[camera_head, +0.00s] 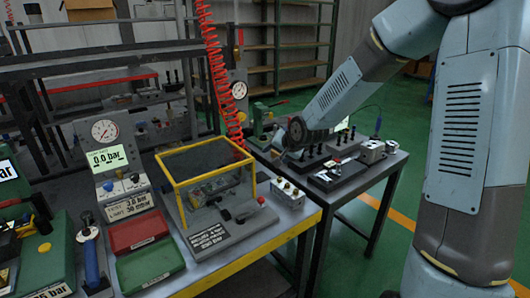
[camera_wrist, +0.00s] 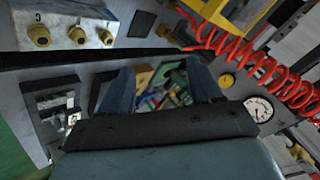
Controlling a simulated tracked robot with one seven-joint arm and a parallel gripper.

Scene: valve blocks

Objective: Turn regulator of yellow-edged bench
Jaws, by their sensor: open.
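The yellow-edged bench (camera_head: 265,254) fills the middle of the head view and carries a yellow-framed clear box (camera_head: 207,180). A round gauge (camera_head: 105,131) sits above a 0.0 bar display and small knobs (camera_head: 122,184) at its left; I cannot tell which knob is the regulator. My arm's end reaches in from the right, over the neighbouring dark table; its fingertips are not clear there. In the wrist view my gripper (camera_wrist: 163,88) is open, with nothing seen between its fingers. A round gauge (camera_wrist: 259,110) and a yellow knob (camera_wrist: 226,80) lie right of the fingers.
A block with brass fittings (camera_head: 287,195) stands at the bench's right corner; a similar block (camera_wrist: 72,24) shows in the wrist view. A red coiled hose (camera_head: 220,75) hangs behind the box. Red (camera_head: 138,232) and green (camera_head: 150,265) trays lie at the front. Green floor is clear at right.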

